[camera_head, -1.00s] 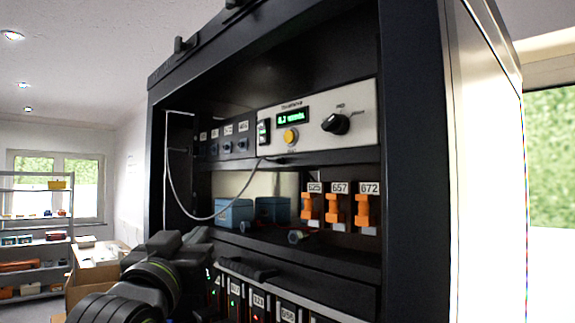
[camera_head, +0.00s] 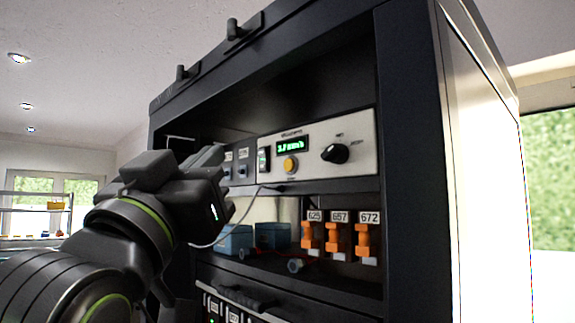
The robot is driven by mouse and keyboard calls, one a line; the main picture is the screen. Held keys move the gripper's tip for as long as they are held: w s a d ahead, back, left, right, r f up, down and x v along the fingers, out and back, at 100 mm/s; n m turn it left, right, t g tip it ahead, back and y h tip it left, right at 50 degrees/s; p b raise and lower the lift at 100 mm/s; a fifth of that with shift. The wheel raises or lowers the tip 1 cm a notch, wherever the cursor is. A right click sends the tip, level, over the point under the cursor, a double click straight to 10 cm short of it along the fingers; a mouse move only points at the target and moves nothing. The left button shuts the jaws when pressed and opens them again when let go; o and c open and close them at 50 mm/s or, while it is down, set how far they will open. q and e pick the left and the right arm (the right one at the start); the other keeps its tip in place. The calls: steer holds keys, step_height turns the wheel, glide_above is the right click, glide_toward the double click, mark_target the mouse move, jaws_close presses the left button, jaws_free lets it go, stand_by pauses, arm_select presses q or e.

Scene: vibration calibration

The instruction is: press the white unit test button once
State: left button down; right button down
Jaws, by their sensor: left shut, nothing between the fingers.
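The white unit (camera_head: 361,131) is a pale panel in the upper part of a dark rack. It carries a lit green display (camera_head: 293,145), a round yellow-orange button (camera_head: 290,164), a black rocker switch (camera_head: 263,160) and a black knob (camera_head: 334,153). My left gripper (camera_head: 222,156) is raised in front of the rack, left of the white unit and apart from the button in the picture. Its fingers look closed and empty. My left arm hides part of the dark panel left of the unit. My right gripper is not in view.
Below the unit, a shelf holds blue boxes (camera_head: 272,236) and orange labelled modules (camera_head: 362,243). A thin pale cable (camera_head: 256,199) hangs in front of the shelf. The rack's dark right post (camera_head: 412,150) stands right of the unit. A drawer handle (camera_head: 245,299) juts out lower down.

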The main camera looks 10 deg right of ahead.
arm_select(q)
steer(key=d, duration=0.1)
steer(key=b, duration=0.2)
glide_toward(285, 154)
step_height(285, 154, up, 3)
steer(key=w+a, duration=0.1)
steer(key=w, duration=0.1)
steer(key=shift+w+d, duration=0.45)
steer(key=shift+d, duration=0.25)
stand_by(1.2)
steer(key=shift+w+d, duration=0.25)
steer(key=shift+d, duration=0.05)
steer(key=shift+w+d+p, duration=0.25)
steer(key=shift+d+p, duration=0.05)
stand_by(0.8)
stand_by(0.4)
steer(key=shift+s+a, duration=0.45)
steer(key=shift+a, duration=0.15)
